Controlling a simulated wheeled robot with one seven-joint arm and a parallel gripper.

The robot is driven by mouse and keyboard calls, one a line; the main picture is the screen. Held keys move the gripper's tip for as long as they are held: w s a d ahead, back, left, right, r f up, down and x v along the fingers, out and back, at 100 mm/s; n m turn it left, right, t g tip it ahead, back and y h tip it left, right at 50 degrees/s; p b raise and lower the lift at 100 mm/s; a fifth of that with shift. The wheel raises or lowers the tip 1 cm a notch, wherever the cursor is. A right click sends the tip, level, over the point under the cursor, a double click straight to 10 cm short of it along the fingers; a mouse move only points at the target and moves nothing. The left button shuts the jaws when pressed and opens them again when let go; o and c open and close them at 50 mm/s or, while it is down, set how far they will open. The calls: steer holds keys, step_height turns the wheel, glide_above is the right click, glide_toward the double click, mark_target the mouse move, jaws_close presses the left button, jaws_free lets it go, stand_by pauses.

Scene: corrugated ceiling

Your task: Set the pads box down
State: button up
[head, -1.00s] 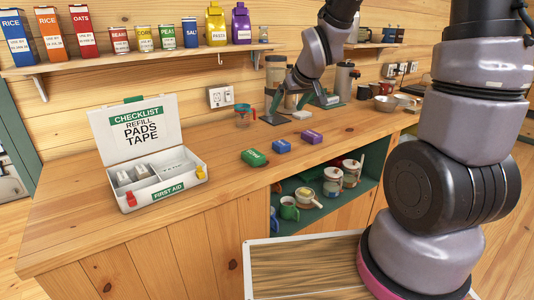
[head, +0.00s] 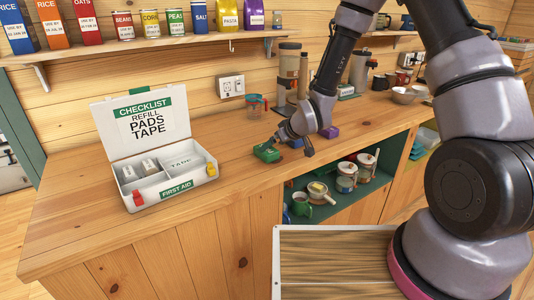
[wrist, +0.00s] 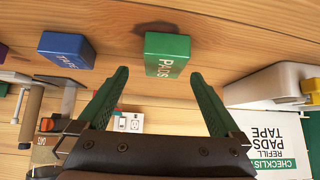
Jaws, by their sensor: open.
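The green pads box (head: 266,153), marked PADS, lies on the wooden counter to the right of the open first aid case (head: 176,194). It also shows in the wrist view (wrist: 167,55), just beyond and between the fingertips. My gripper (head: 288,146) is open and empty, close to the green box on its right side in the head view. In the wrist view my gripper's two green fingers (wrist: 158,85) are spread wide, with clear space between them. I see no contact with the box.
A blue box (wrist: 66,50) lies beside the green one, partly behind my gripper in the head view. A purple box (head: 330,132) lies farther right. The case's raised lid (head: 142,118) stands left. Bare counter (head: 235,165) lies between case and green box.

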steer(key=shift+a+x, duration=0.15)
steer(key=shift+x, duration=1.2)
steer(key=shift+a+x, duration=0.15)
steer(key=shift+x, duration=1.25)
steer(key=shift+s+r, duration=0.15)
steer(key=c, duration=1.5)
